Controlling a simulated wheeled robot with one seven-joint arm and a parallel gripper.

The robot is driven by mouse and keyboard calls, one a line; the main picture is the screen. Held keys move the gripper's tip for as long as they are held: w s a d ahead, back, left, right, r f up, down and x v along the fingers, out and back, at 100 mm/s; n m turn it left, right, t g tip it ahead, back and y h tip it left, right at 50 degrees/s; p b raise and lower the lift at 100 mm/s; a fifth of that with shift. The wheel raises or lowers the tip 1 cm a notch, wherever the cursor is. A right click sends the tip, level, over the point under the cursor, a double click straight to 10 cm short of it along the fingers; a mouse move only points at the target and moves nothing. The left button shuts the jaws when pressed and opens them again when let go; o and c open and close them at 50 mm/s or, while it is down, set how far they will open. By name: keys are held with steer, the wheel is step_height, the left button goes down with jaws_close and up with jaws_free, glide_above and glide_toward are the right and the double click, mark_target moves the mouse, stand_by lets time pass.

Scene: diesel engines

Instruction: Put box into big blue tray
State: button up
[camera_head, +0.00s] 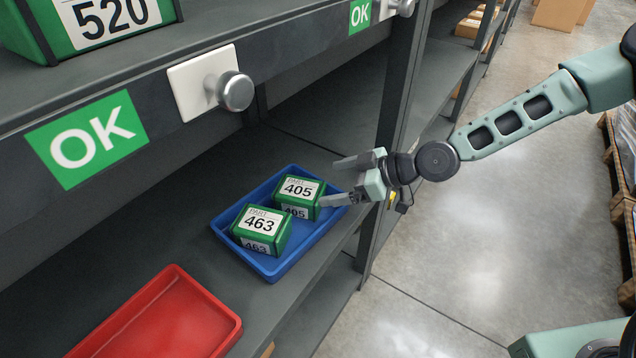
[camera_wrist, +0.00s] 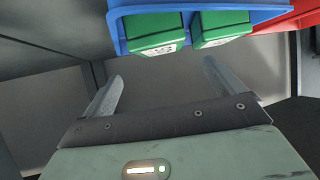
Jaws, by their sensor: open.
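The blue tray (camera_head: 275,267) sits on the lower shelf. Two green boxes with white labels are inside it: box 405 (camera_head: 299,191) towards the back right and box 463 (camera_head: 261,229) towards the front left. My gripper (camera_head: 336,181) is open at the tray's right end, its fingers pointing left, close to box 405. In the wrist view my gripper (camera_wrist: 160,85) shows nothing between its fingers. The blue tray (camera_wrist: 115,35) and both green boxes, one (camera_wrist: 155,32) left of the other (camera_wrist: 221,27), show beyond the fingertips. I cannot tell whether a finger touches anything.
A red tray (camera_head: 160,318) stands on the same shelf, left and nearer. Above are a shelf edge with green OK signs (camera_head: 86,139), a round grey knob (camera_head: 235,91) and a green box 520 (camera_head: 105,22). A shelf post (camera_head: 397,90) stands behind my gripper. Open floor lies right.

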steer(key=s+d+r+g+h, duration=0.1)
steer(key=s+d+g+h, duration=0.15)
steer(key=s, duration=0.35)
steer(key=s+d+g+h, duration=0.1)
steer(key=s+h, duration=0.3)
steer(key=s, duration=0.2)
steer(key=s+d+r+m+h, duration=0.3)
steer(key=s+r+m, duration=0.3)
steer(key=s+r, duration=0.7)
steer(key=s+h, duration=0.1)
steer(key=s, duration=0.2)
steer(key=shift+r+g, duration=0.3)
steer(key=shift+g, duration=0.05)
steer(key=shift+h, duration=0.25)
step_height(320, 180, up, 14)
steer(key=p, duration=1.4)
steer(key=shift+r+p, duration=0.2)
steer(key=shift+p, duration=0.15)
